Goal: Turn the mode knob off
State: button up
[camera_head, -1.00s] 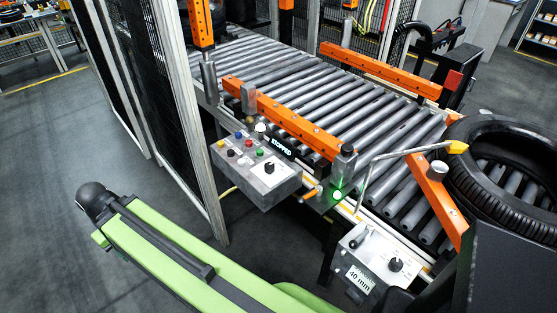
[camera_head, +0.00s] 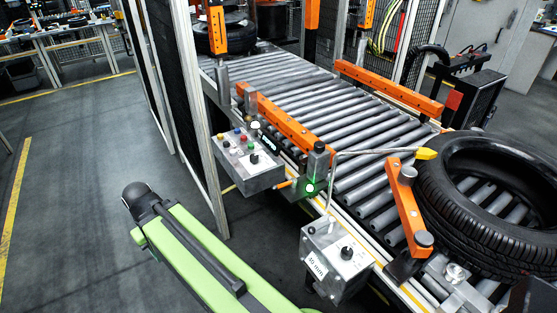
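A grey control box (camera_head: 262,178) is mounted on the near side of the roller conveyor, left of centre. Its top carries several coloured buttons (camera_head: 238,141) and a black rotary knob (camera_head: 254,159) near its right front. A second grey box (camera_head: 325,275), labelled "40 mm", sits lower right with another black knob (camera_head: 346,253) and a small lever. No label readable here says which one is the mode knob, and pointer directions are too small to read. My green arm link crosses the bottom left, apart from both boxes. My gripper is not in view.
Orange guide rails (camera_head: 290,122) and a bent rod with yellow tip (camera_head: 426,154) rise near the boxes. A mesh fence (camera_head: 180,90) stands left. Floor at left is clear.

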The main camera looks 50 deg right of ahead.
aim_at(254, 158)
jog(key=u, duration=0.15)
jog(key=i, duration=0.9)
jog(key=z, duration=0.05)
